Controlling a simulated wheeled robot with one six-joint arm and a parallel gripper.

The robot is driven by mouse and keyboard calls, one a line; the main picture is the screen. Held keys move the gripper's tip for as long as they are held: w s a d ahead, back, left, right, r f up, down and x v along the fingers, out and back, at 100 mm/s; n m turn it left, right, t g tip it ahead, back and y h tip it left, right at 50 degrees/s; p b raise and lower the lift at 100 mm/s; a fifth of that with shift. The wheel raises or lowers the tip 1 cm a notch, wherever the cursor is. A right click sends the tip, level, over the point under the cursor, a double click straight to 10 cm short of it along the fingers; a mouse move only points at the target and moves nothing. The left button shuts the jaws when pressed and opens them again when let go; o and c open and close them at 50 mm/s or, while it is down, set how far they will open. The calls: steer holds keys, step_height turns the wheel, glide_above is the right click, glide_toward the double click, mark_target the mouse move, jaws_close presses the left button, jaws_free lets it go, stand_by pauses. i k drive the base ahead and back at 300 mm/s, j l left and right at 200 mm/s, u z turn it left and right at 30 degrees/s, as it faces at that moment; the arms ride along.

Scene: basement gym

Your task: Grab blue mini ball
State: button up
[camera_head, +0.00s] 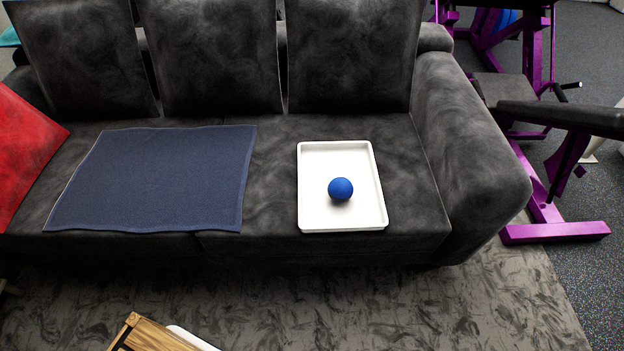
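The tray lies on the right seat of a dark grey sofa (415,215), close to the right armrest. Nothing covers the ball. My gripper is not in view.
A dark blue cloth (155,180) lies flat on the sofa left of the tray. A red cushion (22,150) is at the far left. Purple gym equipment (555,232) stands on the right. A wooden piece (155,338) shows at the bottom edge.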

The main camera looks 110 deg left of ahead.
mark_target(341, 189)
steer(key=u, duration=3.15)
steer(key=k+l, duration=0.1)
steer(key=k+u, duration=0.05)
